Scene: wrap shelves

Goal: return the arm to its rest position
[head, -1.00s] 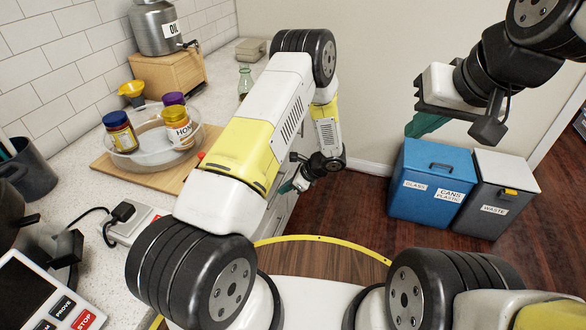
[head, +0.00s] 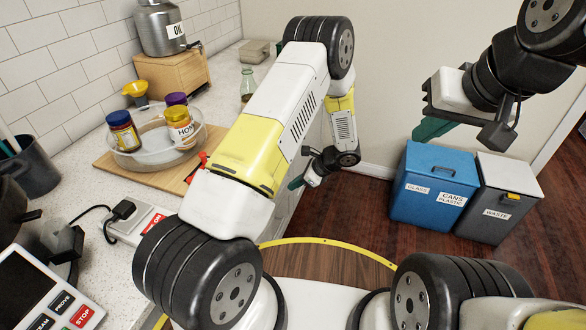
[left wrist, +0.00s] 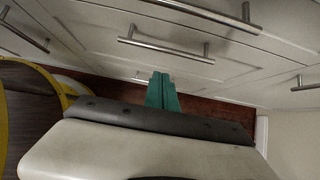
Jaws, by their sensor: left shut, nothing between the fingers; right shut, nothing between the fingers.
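My left arm (head: 262,140) reaches out past the counter edge and bends down beside the cabinet front. My left gripper (head: 296,183) has teal fingers and hangs low near the drawers, partly hidden by its own wrist. In the left wrist view its teal fingers (left wrist: 162,92) are together with nothing between them, pointing towards the drawer fronts and dark floor. My right gripper (head: 432,129) is raised at the upper right, in front of the pale wall. Its teal fingers are shut and empty.
A glass dish (head: 135,155) with several jars stands on a wooden board (head: 108,165) on the counter. A blue bin (head: 432,190) and a grey waste bin (head: 503,200) stand on the floor at right. Drawers with bar handles (left wrist: 165,50) are close to my left gripper.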

